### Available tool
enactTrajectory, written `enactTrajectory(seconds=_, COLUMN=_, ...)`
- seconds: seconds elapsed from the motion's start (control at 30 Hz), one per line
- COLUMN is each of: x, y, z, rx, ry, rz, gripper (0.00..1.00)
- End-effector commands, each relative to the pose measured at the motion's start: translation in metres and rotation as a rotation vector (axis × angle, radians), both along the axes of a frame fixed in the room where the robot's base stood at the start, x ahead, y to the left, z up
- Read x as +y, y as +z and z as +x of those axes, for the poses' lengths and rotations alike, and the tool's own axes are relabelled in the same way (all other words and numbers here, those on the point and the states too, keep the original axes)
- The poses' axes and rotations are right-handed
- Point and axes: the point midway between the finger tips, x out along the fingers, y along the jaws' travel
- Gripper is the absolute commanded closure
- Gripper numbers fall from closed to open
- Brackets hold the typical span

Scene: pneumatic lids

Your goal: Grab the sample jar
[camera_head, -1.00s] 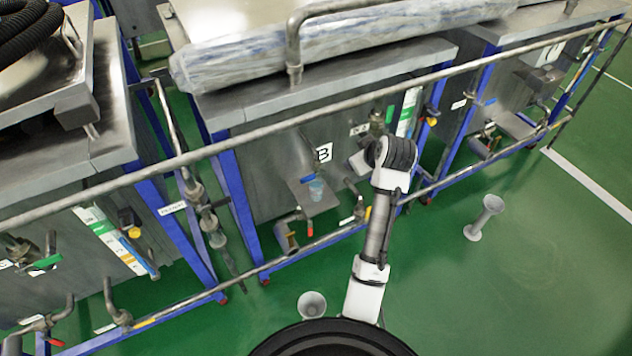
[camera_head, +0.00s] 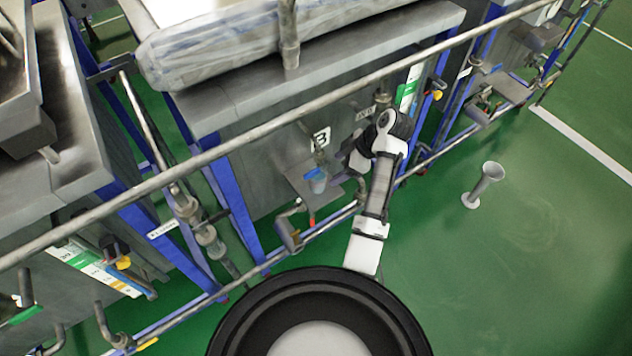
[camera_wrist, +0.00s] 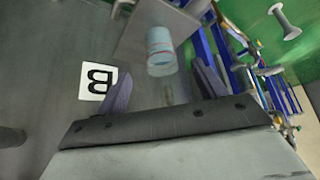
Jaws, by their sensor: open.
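The sample jar (camera_head: 316,180) is a small clear, bluish jar with a blue lid. It stands on a small grey shelf (camera_head: 297,187) on the front of the tank marked B. In the wrist view the jar (camera_wrist: 161,52) shows ahead of my gripper (camera_wrist: 163,84), in line with the gap between its two fingers. The fingers are apart, with nothing between them. In the head view my gripper (camera_head: 358,160) is just right of the jar, partly hidden by my own wrist.
A long pipe rail (camera_head: 240,137) crosses in front of the tanks, and a lower rail (camera_head: 285,254) runs below. A valve with a red handle (camera_head: 312,222) hangs under the shelf. A grey flared stand (camera_head: 481,186) is on the open green floor at right.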

Motion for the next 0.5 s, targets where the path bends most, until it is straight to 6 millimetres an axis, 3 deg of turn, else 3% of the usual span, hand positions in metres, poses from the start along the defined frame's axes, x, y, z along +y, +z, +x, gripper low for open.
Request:
enactTrajectory(seconds=0.03, x=0.007, y=-0.015, z=0.001, rx=-0.001, ry=0.004, rz=0.001, gripper=0.3)
enactTrajectory(seconds=0.1, x=0.013, y=-0.024, z=0.002, rx=-0.001, ry=0.004, rz=0.001, gripper=0.3)
enactTrajectory(seconds=0.5, x=0.033, y=-0.051, z=0.005, rx=0.001, ry=0.001, rz=0.0, gripper=0.3)
